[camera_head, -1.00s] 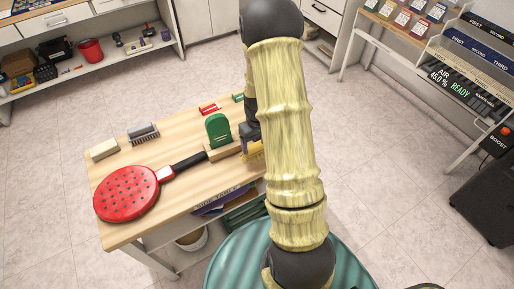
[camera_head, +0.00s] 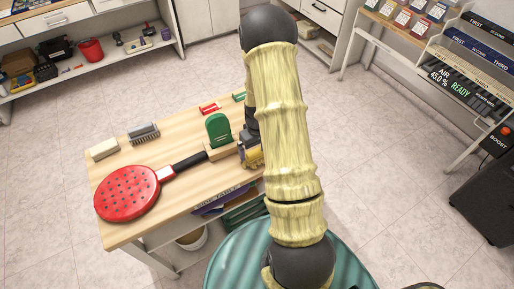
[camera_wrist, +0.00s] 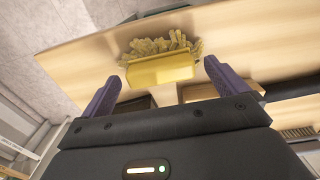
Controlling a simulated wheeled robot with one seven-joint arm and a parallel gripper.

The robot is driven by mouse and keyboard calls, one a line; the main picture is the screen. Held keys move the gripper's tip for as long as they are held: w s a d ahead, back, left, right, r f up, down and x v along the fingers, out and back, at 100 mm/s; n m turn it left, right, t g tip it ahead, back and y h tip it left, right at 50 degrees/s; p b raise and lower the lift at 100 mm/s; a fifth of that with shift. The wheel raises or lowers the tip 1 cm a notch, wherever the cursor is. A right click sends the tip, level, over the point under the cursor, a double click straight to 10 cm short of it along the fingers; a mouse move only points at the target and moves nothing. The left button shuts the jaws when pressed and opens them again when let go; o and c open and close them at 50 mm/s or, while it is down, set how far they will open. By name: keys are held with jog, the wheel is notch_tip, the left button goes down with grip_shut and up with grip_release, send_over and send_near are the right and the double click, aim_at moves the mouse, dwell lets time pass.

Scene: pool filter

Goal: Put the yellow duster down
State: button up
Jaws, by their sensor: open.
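The yellow duster (camera_wrist: 160,68), a yellow block with a fringe of yellow strands, lies on the wooden table top in the wrist view. My gripper (camera_wrist: 160,82) has its two purple fingers spread wide, with a gap on both sides of the duster. The duster sits between and just beyond the fingertips, and no finger appears to touch it. In the head view my gripper (camera_head: 247,146) is low at the table's right part, and a bit of yellow shows there. My arm hides much of that area.
On the table (camera_head: 190,222) are a red paddle (camera_head: 126,193), a green upright piece (camera_head: 218,130) on a wooden base, a brush (camera_head: 143,132), a pale block (camera_head: 103,149) and a small red item (camera_head: 209,108). The green piece stands close left of my gripper.

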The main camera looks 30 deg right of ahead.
aim_at(257, 151)
notch_tip(257, 151, up, 12)
jog(key=b, duration=0.1)
jog(key=shift+r, duration=0.15)
dwell(0.4)
jog(key=shift+s, duration=0.1)
dwell(0.3)
jog(key=s+a+r+t, duration=0.2)
jog(key=s+a+r, duration=0.5)
jog(key=s+a, duration=0.5)
jog(key=shift+s+a+r, duration=0.15)
jog(key=shift+a, duration=0.65)
